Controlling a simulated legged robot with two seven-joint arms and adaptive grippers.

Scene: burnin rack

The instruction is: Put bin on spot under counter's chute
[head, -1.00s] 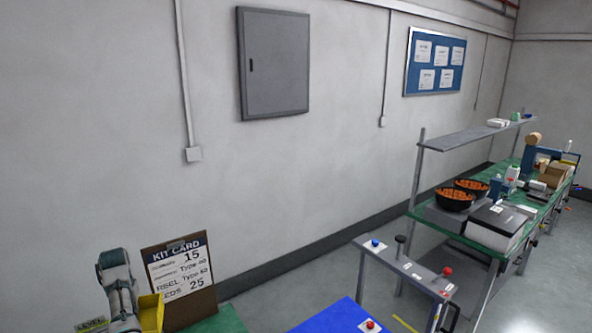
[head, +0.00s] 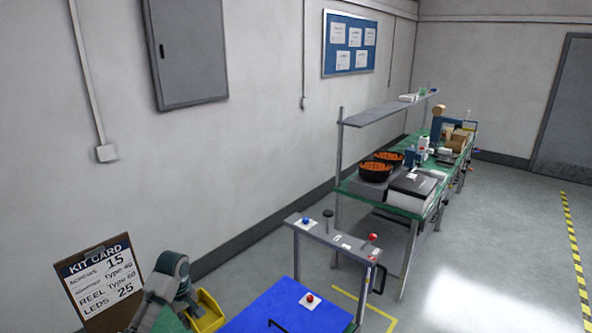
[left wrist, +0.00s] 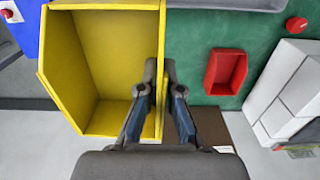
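A yellow bin (head: 207,312) shows at the bottom of the head view, between the kit card and a blue surface. It also fills the left of the left wrist view (left wrist: 95,60), open and empty. My left gripper (left wrist: 161,80) has its fingers on both sides of the bin's right wall, closed on it. In the head view my left gripper (head: 184,290) is over the bin's left side. My right gripper is not in view. I cannot make out the chute or the spot under it.
A blue panel (head: 275,310) with a red button lies right of the bin. A grey stand (head: 335,243) with buttons is beyond it. The kit card (head: 100,280) stands left. A red bin (left wrist: 225,72) sits on the green surface (left wrist: 205,25). A green bench (head: 365,192) is farther back.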

